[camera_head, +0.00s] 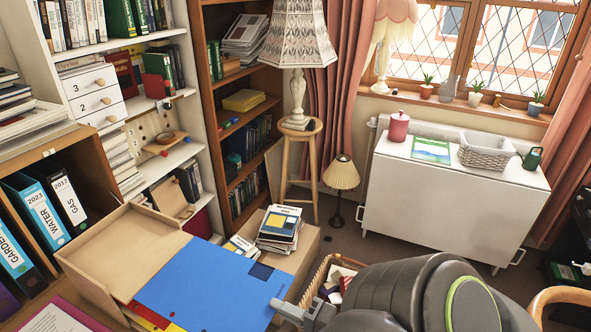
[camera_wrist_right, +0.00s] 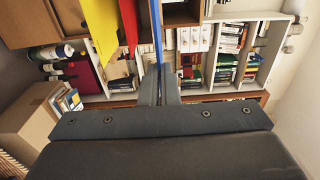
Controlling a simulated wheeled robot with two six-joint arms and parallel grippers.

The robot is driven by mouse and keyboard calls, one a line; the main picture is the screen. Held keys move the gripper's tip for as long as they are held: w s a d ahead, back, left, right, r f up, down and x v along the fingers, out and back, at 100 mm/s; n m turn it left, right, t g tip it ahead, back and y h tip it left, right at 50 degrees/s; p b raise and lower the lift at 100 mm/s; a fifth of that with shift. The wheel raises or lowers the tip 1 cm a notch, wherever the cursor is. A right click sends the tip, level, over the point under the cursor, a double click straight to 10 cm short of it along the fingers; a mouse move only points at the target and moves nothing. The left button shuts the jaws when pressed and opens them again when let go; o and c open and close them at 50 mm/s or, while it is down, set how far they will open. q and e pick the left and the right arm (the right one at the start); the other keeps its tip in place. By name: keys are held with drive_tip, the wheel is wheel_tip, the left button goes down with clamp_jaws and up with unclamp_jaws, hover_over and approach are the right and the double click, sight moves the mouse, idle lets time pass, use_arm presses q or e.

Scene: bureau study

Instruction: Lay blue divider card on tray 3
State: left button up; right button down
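The blue divider card (camera_head: 205,288) lies broad and flat-looking in the lower middle of the head view. My right gripper (camera_head: 279,305) reaches its right edge. In the right wrist view, the blue card (camera_wrist_right: 157,35) shows edge-on as a thin strip between the two closed fingers of the right gripper (camera_wrist_right: 159,75). A shallow bare wooden tray (camera_head: 125,248) is at the card's upper left; the card overlaps its right side. No number is readable on this tray. I cannot tell whether the card touches it. My left gripper is not in view.
Yellow and red sheets (camera_head: 155,318) show beneath the blue card. Labelled binders (camera_head: 65,205) stand at left. White drawers (camera_head: 92,92) carry numbers. A stack of booklets (camera_head: 280,228) stands just behind the card, and a wicker basket (camera_head: 318,278) is right of it.

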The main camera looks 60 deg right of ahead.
drive_tip(key=w+p, duration=0.1)
drive_tip(key=w, duration=0.4)
drive_tip(key=shift+w+a, duration=0.15)
drive_tip(key=shift+a, duration=0.05)
drive_tip(key=w, duration=0.3)
drive_tip(key=shift+w+a+r, duration=0.1)
drive_tip(key=shift+w+a, duration=0.05)
approach(182, 264)
drive_tip(key=shift+w+d, duration=0.25)
drive_tip(key=shift+d, duration=0.05)
drive_tip(key=shift+w+a, duration=0.1)
drive_tip(key=shift+w, duration=1.15)
drive_tip(key=w+b, duration=0.1)
drive_tip(key=w, duration=0.2)
drive_tip(key=shift+w+a, duration=0.15)
drive_tip(key=shift+w, duration=0.05)
drive_tip(key=shift+w+a+b, duration=0.15)
drive_tip(key=shift+w+b, duration=1)
drive_tip(key=shift+w, duration=0.7)
drive_tip(key=shift+s+f, duration=0.1)
drive_tip(key=shift+f, duration=0.45)
drive_tip(key=c, duration=1.7)
unclamp_jaws()
